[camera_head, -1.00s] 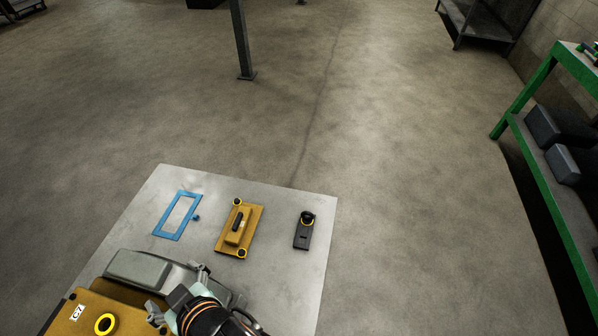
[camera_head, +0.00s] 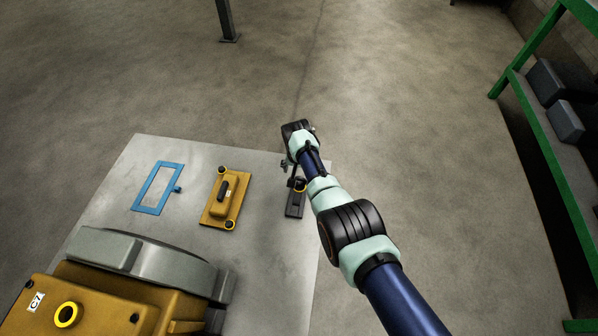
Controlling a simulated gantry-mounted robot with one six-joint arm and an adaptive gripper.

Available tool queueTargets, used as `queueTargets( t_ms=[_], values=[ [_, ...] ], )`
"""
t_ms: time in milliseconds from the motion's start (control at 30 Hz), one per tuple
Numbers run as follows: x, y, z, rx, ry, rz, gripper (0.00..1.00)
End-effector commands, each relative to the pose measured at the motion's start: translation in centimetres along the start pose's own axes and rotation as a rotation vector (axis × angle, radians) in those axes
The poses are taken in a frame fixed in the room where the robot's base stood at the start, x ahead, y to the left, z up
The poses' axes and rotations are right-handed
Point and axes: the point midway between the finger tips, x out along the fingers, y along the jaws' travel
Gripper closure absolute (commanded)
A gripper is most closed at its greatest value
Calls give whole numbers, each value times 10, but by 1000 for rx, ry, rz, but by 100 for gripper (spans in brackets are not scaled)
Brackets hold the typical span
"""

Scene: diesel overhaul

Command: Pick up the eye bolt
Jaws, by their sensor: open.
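A yellow and grey engine block (camera_head: 110,285) with a yellow ring fills the lower left. A green rack (camera_head: 560,180) stands far right.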

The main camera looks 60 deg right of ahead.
Motion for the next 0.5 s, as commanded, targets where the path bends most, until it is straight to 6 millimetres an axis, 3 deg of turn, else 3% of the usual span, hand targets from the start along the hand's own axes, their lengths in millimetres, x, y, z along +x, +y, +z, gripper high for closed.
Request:
queueTargets(
  t_ms=[133, 300, 500],
  values=[
    [13, -1, 1, -2, 0, 0, 12],
    [47, -1, 2, -4, 0, 0, 12],
    [73, -1, 2, -5, 1, -1, 12]
  ],
)
